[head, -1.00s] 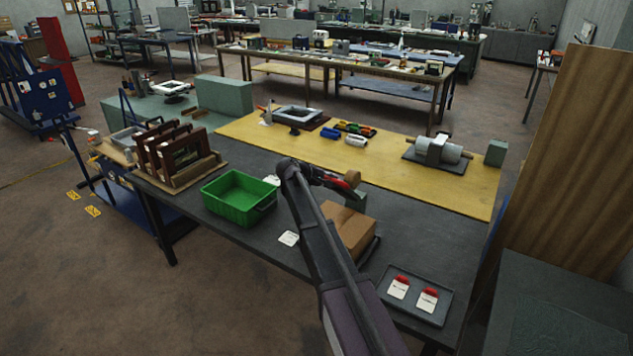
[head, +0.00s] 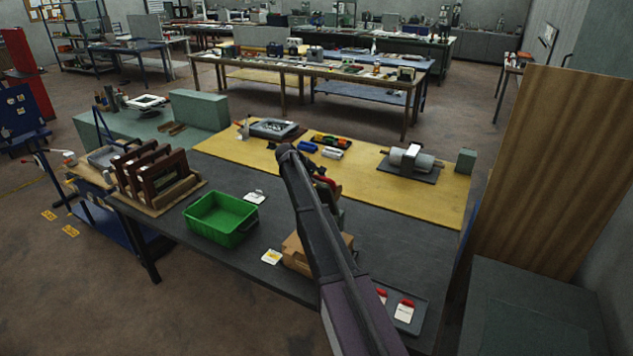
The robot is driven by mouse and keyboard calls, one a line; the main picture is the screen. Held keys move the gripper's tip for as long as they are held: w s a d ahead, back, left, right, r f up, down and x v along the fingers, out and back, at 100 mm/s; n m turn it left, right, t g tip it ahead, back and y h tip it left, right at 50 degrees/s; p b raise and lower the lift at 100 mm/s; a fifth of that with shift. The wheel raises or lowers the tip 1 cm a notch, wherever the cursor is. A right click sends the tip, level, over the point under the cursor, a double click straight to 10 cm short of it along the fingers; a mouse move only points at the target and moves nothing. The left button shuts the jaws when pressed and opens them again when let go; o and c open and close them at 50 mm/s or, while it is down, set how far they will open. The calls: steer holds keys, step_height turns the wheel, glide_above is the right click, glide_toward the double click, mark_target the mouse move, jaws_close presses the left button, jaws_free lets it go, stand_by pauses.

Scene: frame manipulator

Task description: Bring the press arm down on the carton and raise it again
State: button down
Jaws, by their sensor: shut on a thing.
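The brown carton (head: 297,254) sits on the dark front part of the bench, partly hidden behind my arm. The press's grey-green frame (head: 336,214) stands just behind the carton, also partly covered. The red press arm (head: 328,184) shows in a small patch above the frame, beside my forearm. My gripper (head: 321,176) is at this press arm, above and behind the carton, and is shut on it. My arm hides most of the gripper and the exact grasp. How far the press arm is from the carton cannot be told.
A green bin (head: 221,219) and a wooden rack (head: 152,180) stand to the left. A dark tray (head: 412,318) with red-topped cards lies at right front. White cards lie near the carton. A yellow mat (head: 425,196) with a roller device (head: 409,158) is behind.

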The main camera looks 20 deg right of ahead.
steer(key=shift+w+d+r+p, duration=0.3)
steer(key=shift+w+d, duration=0.15)
steer(key=shift+d, duration=0.15)
steer(key=shift+w+d+r+p, duration=0.15)
steer(key=shift+w+d+r, duration=0.1)
steer(key=shift+w+d, duration=0.25)
steer(key=shift+d, duration=0.15)
